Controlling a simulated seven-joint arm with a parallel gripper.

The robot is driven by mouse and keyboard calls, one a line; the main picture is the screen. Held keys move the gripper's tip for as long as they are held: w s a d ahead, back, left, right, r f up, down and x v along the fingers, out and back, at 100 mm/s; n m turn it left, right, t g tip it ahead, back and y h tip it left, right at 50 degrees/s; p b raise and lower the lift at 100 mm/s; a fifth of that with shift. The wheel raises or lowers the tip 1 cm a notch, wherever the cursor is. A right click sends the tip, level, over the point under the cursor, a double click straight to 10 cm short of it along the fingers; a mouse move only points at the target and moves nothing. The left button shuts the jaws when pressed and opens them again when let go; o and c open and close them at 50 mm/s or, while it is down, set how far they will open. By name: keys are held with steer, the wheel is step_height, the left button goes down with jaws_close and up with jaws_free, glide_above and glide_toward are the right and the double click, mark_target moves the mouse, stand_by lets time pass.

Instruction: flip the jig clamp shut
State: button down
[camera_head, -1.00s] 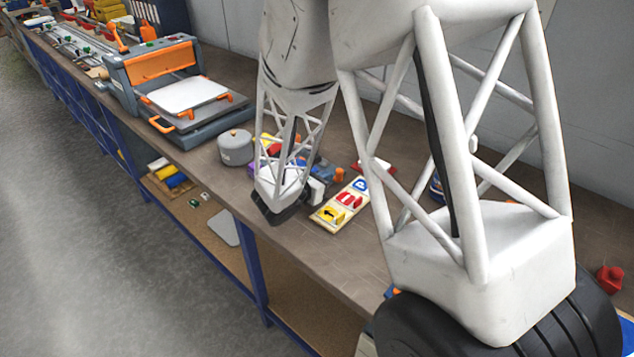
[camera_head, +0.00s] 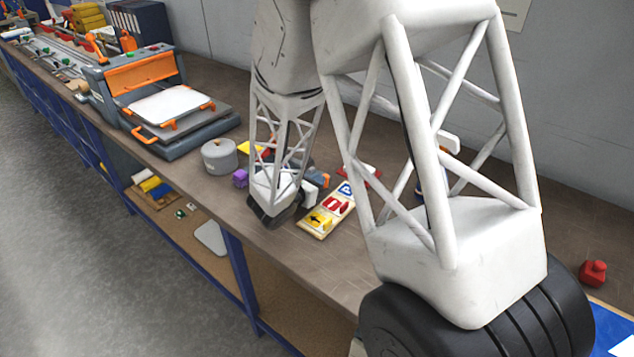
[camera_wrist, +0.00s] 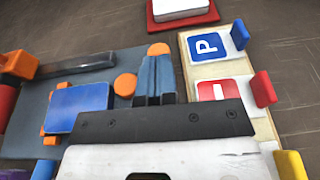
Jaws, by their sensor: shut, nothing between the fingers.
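The grey jig (camera_wrist: 120,65) lies in the wrist view, with a blue plate (camera_wrist: 78,107) on it and several orange parts. A dark bar (camera_wrist: 75,65) with an orange block (camera_wrist: 18,63) at its left end lies across the jig; it looks like the clamp's lever, but its exact pose is hard to tell. My gripper (camera_wrist: 156,62) is shut and empty over the jig's right part. Its fingertips are close to an orange knob (camera_wrist: 158,49); contact cannot be told. In the head view my arm hides most of the jig, and an orange-and-blue part (camera_head: 318,178) shows beside it.
A sign board (camera_head: 327,211) with P, red and yellow signs lies right of the jig. A grey pot (camera_head: 220,157) and a purple block (camera_head: 240,178) stand left. A red-based white piece (camera_wrist: 182,8) lies beyond. An orange-and-grey machine (camera_head: 165,100) stands farther along the bench.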

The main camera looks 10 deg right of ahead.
steer(key=shift+w+d+n+t+y, duration=0.15)
steer(key=shift+d+n+t+y, duration=0.15)
steer(key=shift+n+t+y, duration=0.4)
steer(key=shift+w+d+n+t+y, duration=0.2)
steer(key=shift+n+t+y, duration=0.3)
steer(key=shift+n+y, duration=0.2)
steer(key=shift+w+d, duration=0.2)
steer(key=shift+d, duration=0.05)
steer(key=shift+x, duration=0.85)
steer(key=shift+w+r, duration=0.2)
steer(key=shift+w, duration=0.85)
steer(key=shift+d, duration=0.1)
steer(key=shift+s+d+r, duration=0.55)
steer(key=shift+s+d, duration=0.15)
steer(key=shift+s, duration=1.45)
steer(key=shift+s+d+r, duration=0.5)
steer(key=shift+s+d, duration=0.15)
steer(key=shift+s, duration=1.55)
steer(key=shift+s+d+r, duration=0.55)
steer(key=shift+s+d, duration=0.15)
steer(key=shift+s, duration=1.45)
